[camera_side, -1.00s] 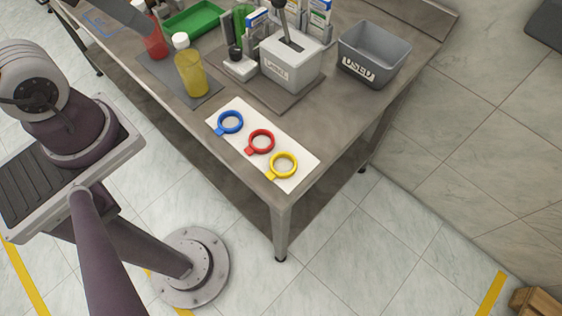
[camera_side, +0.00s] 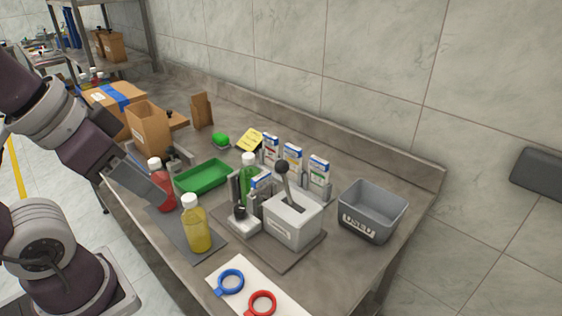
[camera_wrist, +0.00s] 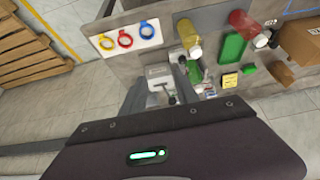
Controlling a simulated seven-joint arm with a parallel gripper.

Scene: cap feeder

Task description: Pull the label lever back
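The label lever (camera_side: 284,182) is a grey stick with a dark round knob, rising from a slot in a light grey box (camera_side: 306,232) on the table. In the side view it leans slightly toward the upper left. In the wrist view the box (camera_wrist: 158,72) shows between my fingers, and the dark knob (camera_wrist: 172,100) is lower in the picture. My gripper (camera_wrist: 161,76) has its two fingers apart with nothing held. In the side view my gripper (camera_side: 155,196) is at the left, by the red bottle, well apart from the lever. Its fingertips are hard to make out there.
A yellow bottle (camera_side: 197,228) and a red bottle (camera_side: 161,186) stand left of the box. A green bottle (camera_side: 248,172) and a rack of small cartons (camera_side: 319,172) stand close behind it. A grey USED bin (camera_side: 372,212) is right. Blue (camera_side: 230,282) and red rings (camera_side: 261,303) lie in front.

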